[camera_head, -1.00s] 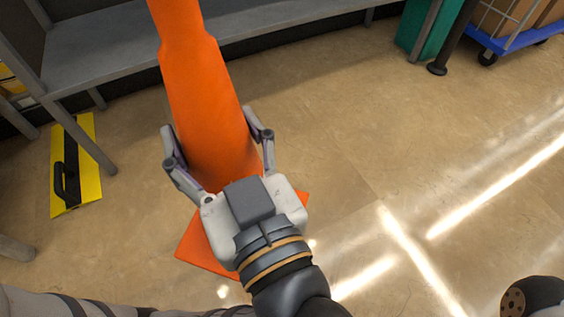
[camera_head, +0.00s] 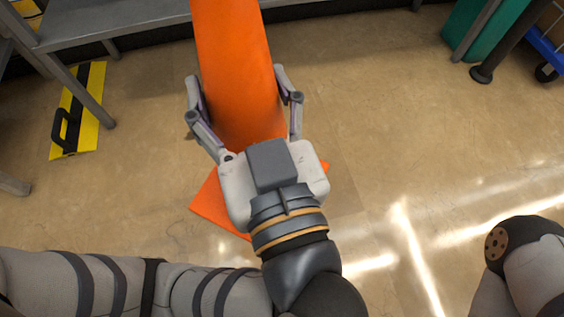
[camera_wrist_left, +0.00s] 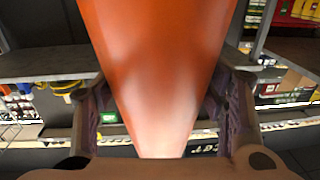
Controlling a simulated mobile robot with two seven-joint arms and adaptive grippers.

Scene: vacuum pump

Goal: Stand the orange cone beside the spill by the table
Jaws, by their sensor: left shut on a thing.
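The orange cone (camera_head: 236,70) stands out in the middle of the head view, with its top cut off by the upper edge. Part of its square orange base (camera_head: 213,207) shows below and behind my left gripper (camera_head: 245,108). My left gripper is shut on the cone's body, one finger on each side. In the left wrist view the cone (camera_wrist_left: 158,70) fills the middle between the two fingers. I cannot tell whether the base touches the floor. No spill is clearly visible. My right gripper is not in view; only part of my right arm shows at the lower right.
A grey shelf or bench (camera_head: 130,22) runs along the back. A yellow and black sign with a handle (camera_head: 92,103) lies on the floor at left. A green bin (camera_head: 478,28), a dark post (camera_head: 508,40) and a blue cart (camera_head: 549,50) stand at upper right.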

